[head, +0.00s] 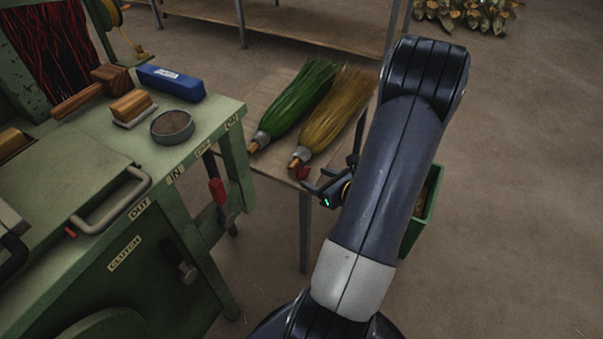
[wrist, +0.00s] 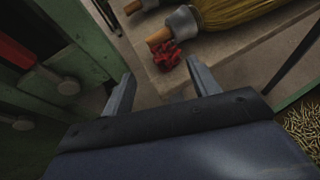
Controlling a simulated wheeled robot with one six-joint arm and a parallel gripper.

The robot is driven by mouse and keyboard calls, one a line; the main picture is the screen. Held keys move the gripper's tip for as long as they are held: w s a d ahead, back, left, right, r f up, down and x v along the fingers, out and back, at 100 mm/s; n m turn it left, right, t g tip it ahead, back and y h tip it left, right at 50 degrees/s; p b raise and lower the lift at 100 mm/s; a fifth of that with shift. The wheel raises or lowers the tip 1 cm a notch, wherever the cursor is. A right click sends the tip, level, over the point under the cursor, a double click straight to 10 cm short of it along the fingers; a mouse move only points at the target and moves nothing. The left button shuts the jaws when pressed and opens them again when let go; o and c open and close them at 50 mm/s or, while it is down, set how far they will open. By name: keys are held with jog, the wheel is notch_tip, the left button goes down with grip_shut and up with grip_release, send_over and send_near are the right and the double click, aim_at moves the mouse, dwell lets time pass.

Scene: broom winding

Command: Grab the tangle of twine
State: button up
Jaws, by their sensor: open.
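The tangle of twine (wrist: 168,56) is a small red bundle. In the wrist view it lies on the wooden table top, just below the handle end of the yellow broom and close to the table's edge. It also shows in the head view as a small red spot (head: 302,173), partly hidden by my gripper. My gripper (wrist: 158,78) is open, with its two fingers apart and nothing between them. The tangle is beyond the fingertips, nearer the right finger. In the head view my arm hides much of the gripper.
A yellow broom (head: 338,112) and a green broom (head: 303,98) lie on the wooden table (head: 265,95). The green machine (head: 175,215) stands on the left, with a red-handled lever (head: 217,191). A green bin (head: 428,205) is right of my arm. Open floor lies further right.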

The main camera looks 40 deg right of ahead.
aim_at(306, 171)
jog(key=shift+d+x, duration=0.2)
jog(key=shift+x, duration=1.2)
jog(key=shift+d+x, duration=0.15)
jog(key=shift+x, duration=1.3)
jog(key=shift+r, duration=0.15)
jog(key=shift+c, duration=0.5)
jog(key=c, duration=0.9)
jog(key=shift+c, duration=0.2)
